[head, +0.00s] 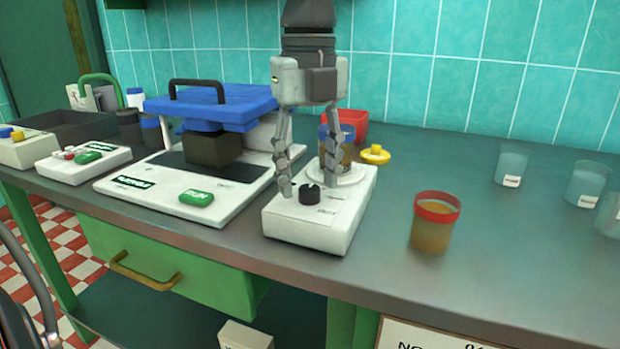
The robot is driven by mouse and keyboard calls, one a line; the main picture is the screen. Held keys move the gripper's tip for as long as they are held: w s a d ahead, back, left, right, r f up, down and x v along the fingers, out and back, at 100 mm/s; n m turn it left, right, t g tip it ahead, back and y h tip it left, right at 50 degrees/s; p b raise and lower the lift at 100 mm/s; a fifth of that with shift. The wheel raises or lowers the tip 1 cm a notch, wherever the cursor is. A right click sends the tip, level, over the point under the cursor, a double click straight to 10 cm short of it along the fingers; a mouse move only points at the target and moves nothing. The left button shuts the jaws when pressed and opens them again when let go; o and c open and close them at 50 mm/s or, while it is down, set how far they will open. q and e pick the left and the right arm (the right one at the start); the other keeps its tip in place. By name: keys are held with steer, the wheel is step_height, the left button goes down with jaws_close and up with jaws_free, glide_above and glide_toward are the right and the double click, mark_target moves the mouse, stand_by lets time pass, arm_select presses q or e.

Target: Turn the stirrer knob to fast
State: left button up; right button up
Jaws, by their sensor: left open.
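The stirrer (300,229) is a white box with a round white plate (346,174) at its back, standing near the front of the grey bench. Its black knob (310,197) is on top at the front, with small print around it that I cannot read. A jar with brown contents and a blue rim (337,143) stands on the plate, partly hidden by a finger. My left gripper (309,185) points down over the stirrer and is open. Its fingertips are on either side of the knob; I cannot tell whether they touch it. My right gripper is not in view.
A red-rimmed jar (431,222) stands right of the stirrer. A yellow lid (375,154) and a red container (345,121) are behind it. A blue-lidded machine (215,105) stands close on the left. Clear beakers (511,166) stand at the right; bench space between is free.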

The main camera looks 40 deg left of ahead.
arm_select(q)
steer(key=shift+f, duration=0.6)
jaws_close()
